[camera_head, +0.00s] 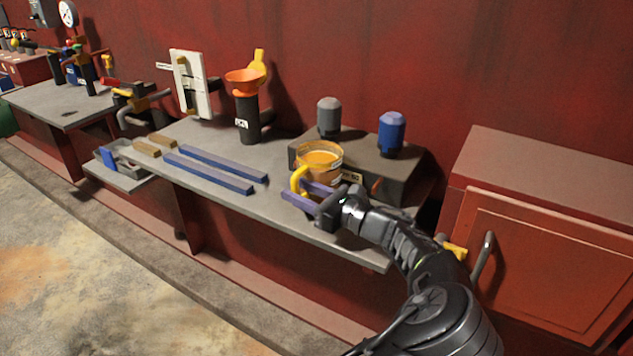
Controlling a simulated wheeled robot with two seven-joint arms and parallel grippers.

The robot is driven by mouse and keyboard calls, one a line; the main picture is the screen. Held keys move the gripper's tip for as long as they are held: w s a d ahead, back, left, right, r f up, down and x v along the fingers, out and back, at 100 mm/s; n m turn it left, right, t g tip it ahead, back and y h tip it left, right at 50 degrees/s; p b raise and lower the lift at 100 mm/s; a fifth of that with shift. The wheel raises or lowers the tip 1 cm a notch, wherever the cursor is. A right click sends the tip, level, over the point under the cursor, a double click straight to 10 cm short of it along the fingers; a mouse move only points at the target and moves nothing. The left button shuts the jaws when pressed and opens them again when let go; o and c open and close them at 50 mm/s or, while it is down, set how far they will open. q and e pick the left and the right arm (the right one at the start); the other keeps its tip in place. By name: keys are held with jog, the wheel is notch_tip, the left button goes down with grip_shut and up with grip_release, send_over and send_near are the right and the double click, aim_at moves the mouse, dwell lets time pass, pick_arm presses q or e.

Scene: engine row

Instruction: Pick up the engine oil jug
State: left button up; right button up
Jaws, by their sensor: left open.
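The engine oil jug (324,160) is a small amber-yellow vessel with a yellow handle on its left side. It stands upright at the front of a dark box on the grey workbench (235,205). My left gripper (294,189) is at the jug's lower front, with its two purple fingers spread apart and pointing left. The fingertips are close to the lower end of the handle. I cannot tell whether they touch it or whether the handle lies between them. The gripper hides part of the jug's base. My right gripper is not in view.
The dark box (392,180) bears a grey canister (329,116) and a blue canister (392,133). A black bottle with an orange funnel (245,82) stands behind. Blue bars (208,173) lie on the bench to the left. A red cabinet (550,245) stands at right.

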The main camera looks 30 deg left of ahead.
pick_arm(q)
grip_shut()
dwell(0.5)
dwell(0.9)
jog(key=shift+r, duration=0.1)
